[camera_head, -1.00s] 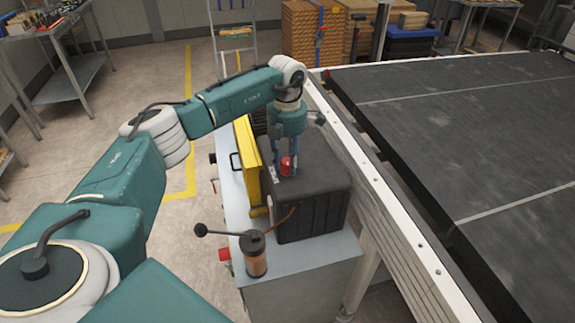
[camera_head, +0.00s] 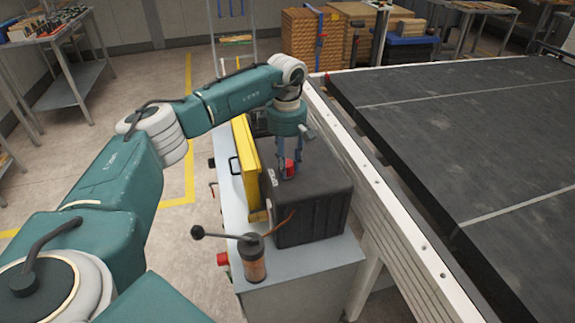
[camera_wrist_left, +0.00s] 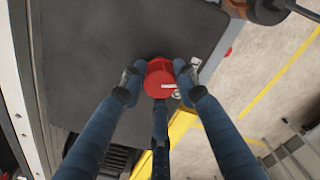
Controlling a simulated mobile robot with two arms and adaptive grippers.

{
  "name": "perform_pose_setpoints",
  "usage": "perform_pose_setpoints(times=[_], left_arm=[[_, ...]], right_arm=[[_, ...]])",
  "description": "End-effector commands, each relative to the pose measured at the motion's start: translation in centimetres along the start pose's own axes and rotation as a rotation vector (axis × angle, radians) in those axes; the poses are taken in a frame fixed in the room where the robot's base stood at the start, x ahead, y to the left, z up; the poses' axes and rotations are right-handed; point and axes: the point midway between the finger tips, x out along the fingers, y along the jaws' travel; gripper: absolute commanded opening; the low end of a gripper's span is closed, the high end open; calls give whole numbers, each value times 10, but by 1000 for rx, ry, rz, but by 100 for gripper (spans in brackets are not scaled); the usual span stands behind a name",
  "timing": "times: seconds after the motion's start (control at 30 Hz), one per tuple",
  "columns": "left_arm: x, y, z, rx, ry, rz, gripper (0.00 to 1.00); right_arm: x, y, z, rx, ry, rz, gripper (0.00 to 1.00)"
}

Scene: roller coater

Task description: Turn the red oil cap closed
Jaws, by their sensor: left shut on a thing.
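The red oil cap (camera_head: 289,168) sits on top of the black tank (camera_head: 318,198). My left gripper (camera_head: 288,170) points straight down over the cap, with its fingers shut around it. In the left wrist view the cap (camera_wrist_left: 159,77) shows a small white mark near its lower edge. There the blue fingers of my left gripper (camera_wrist_left: 157,80) close on it from both sides, and a third finger lies at the near side. The fingers hide parts of the cap's rim. My right gripper is not in view.
A yellow panel (camera_head: 246,165) stands beside the tank's left side. A hand pump with a lever (camera_head: 252,262) stands on the grey bench (camera_head: 300,270) in front. The conveyor's white rail (camera_head: 385,195) runs close on the right. Open floor (camera_head: 160,240) lies to the left.

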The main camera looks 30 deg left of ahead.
Motion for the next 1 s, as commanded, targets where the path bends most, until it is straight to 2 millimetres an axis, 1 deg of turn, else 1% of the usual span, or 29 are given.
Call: perform_pose_setpoints(times=[0.03, 0.3, 0.5, 0.7, 1.0], left_arm=[[2, -2, -5, 38, 10, -8, 4], [2, 0, -6, 264, 11, -7, 4], [1, 1, -7, 386, 12, -5, 4], [0, 2, -7, 459, 12, -3, 4], [-1, 3, -7, 494, 11, 0, 4]], right_arm=[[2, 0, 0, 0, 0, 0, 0], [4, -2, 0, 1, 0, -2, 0], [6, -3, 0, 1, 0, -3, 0], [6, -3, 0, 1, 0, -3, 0], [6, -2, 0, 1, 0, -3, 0]])
